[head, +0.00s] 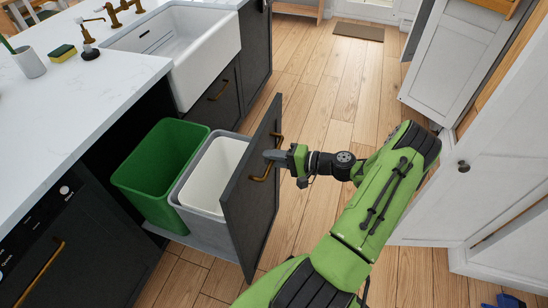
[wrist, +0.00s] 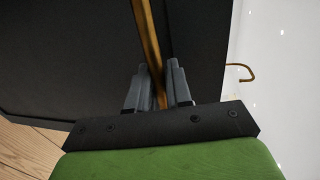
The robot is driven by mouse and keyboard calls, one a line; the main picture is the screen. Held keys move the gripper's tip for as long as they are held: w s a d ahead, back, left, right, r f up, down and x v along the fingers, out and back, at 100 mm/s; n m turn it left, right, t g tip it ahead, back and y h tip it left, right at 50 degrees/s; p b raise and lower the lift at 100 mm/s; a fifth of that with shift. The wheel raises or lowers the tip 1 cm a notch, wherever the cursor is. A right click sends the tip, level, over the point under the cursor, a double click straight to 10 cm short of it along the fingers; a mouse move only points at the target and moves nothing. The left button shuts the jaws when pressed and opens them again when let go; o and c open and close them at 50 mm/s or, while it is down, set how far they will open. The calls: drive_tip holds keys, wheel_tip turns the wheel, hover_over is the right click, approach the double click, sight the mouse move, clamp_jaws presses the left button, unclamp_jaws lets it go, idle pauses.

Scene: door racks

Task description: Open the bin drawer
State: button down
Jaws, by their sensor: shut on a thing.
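The bin drawer (head: 251,190) is pulled out from the dark island, with its dark front panel standing over the wood floor. Inside it are a green bin (head: 157,168) and a grey bin with a white liner (head: 212,172). My gripper (head: 270,156) is at the brass handle (head: 262,178) on the drawer's outer face. In the wrist view the two grey fingers of my gripper (wrist: 156,88) are on either side of the brass bar (wrist: 147,40), shut on it. The drawer's dark front (wrist: 75,55) fills much of that view.
A white sink (head: 185,50) is set in the white counter (head: 60,90) beyond the drawer. A dishwasher (head: 65,245) is at the lower left. An open white door (head: 455,60) and a white cabinet door with a dark knob (head: 490,170) stand at the right. The wood floor (head: 320,90) between is clear.

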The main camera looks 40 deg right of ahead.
drive_tip(key=c, duration=1.2)
unclamp_jaws()
drive_tip(key=p+v, duration=0.2)
drive_tip(key=v, duration=1.3)
drive_tip(key=shift+s+d, duration=0.25)
drive_tip(key=shift+s, duration=0.05)
